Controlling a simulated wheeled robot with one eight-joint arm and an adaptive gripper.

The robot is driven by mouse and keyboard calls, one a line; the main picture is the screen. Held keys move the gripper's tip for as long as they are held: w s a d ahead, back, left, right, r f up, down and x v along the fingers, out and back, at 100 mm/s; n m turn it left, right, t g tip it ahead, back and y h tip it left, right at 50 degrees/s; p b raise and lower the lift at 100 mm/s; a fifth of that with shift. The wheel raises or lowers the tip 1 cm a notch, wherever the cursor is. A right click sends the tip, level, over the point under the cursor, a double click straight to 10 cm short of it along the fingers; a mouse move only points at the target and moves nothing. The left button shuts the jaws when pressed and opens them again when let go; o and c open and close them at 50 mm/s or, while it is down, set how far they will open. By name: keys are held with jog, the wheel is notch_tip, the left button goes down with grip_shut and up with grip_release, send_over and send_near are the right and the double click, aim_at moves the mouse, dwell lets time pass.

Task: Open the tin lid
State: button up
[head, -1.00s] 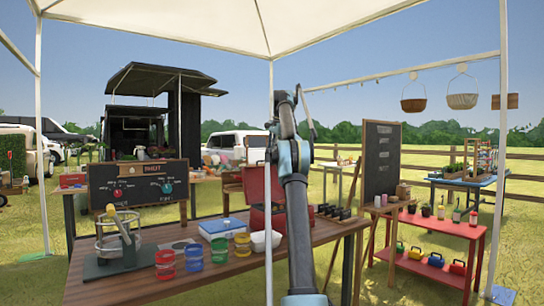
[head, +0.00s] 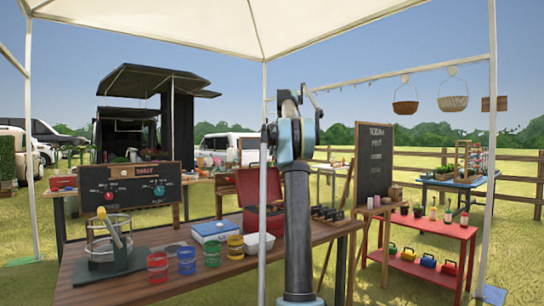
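I cannot tell for sure which object is the tin. A pale box with a blue top (head: 213,229) sits on the wooden table (head: 130,290), with its top seemingly down. Small red, blue and yellow cans (head: 187,260) stand along the front of the table. My arm rises right of these things. My gripper cannot be made out; the upper arm joint and links cover that area.
A white tent pole (head: 262,270) stands between my arm and the cans. A metal press-like device (head: 108,240) is at the table's left. A white bowl (head: 259,243) lies near the pole.

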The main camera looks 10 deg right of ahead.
jog(key=shift+s+d, duration=0.3)
jog(key=shift+s, duration=0.35)
jog(key=shift+s+d, duration=0.25)
jog(key=shift+s, duration=0.4)
jog(key=shift+c, duration=0.4)
